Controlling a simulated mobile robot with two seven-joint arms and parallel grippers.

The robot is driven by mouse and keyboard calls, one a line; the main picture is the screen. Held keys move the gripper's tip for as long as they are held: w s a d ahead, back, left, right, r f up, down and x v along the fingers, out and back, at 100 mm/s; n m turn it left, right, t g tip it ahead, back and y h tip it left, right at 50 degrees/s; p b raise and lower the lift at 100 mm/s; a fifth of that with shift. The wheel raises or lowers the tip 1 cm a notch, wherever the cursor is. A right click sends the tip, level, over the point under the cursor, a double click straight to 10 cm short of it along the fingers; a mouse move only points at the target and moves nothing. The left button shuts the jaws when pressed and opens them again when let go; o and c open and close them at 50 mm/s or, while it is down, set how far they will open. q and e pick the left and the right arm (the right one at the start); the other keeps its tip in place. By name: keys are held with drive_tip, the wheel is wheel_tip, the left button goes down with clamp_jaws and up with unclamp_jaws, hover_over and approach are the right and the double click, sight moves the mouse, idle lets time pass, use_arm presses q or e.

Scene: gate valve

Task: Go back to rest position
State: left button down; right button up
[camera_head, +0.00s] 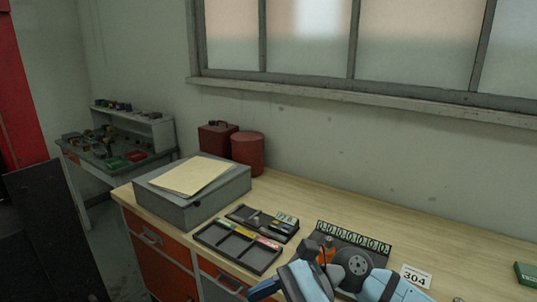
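Light blue and dark grey arm parts of mine come in at the bottom, right of the middle, with a round grey joint among them. I cannot tell which arm they belong to. I can make out no fingertips of either gripper. A small orange piece (325,254) shows just behind the arm parts, mostly hidden, and I cannot tell what it is. No gate valve can be made out clearly.
A wooden-topped bench (440,240) runs along the wall under the window. It bears a grey box (180,209) with papers (195,175), red containers (248,148), a black divided tray (238,246) and a 304 label (415,277). A cluttered side table (105,155) stands at the left.

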drive_tip(key=w+d+f+n+t+p, duration=0.1)
drive_tip(key=w+d+f+n+t, duration=0.2)
drive_tip(key=n+t, duration=1.15)
drive_tip(key=w+d+f+n+t+p, duration=0.2)
drive_tip(key=d+n+t, duration=0.45)
drive_tip(key=n, duration=1.45)
drive_tip(key=s+d+f+m+g+h, duration=0.1)
drive_tip(key=s+d+f+m+h, duration=0.2)
drive_tip(key=f+m, duration=0.4)
drive_tip(key=s+d+f+m+g+h+p, duration=0.1)
drive_tip(key=s+d+f+m+h, duration=0.3)
drive_tip(key=s+f+m, duration=0.3)
drive_tip(key=s+d+f+m+g+h, duration=0.2)
drive_tip(key=s+f+m, duration=0.4)
drive_tip(key=f, duration=0.4)
drive_tip(key=d+m+h, duration=0.1)
drive_tip(key=h, duration=0.1)
drive_tip(key=shift+d+f+h, duration=0.25)
drive_tip(key=shift+d+h, duration=0.05)
drive_tip(key=shift+h, duration=0.1)
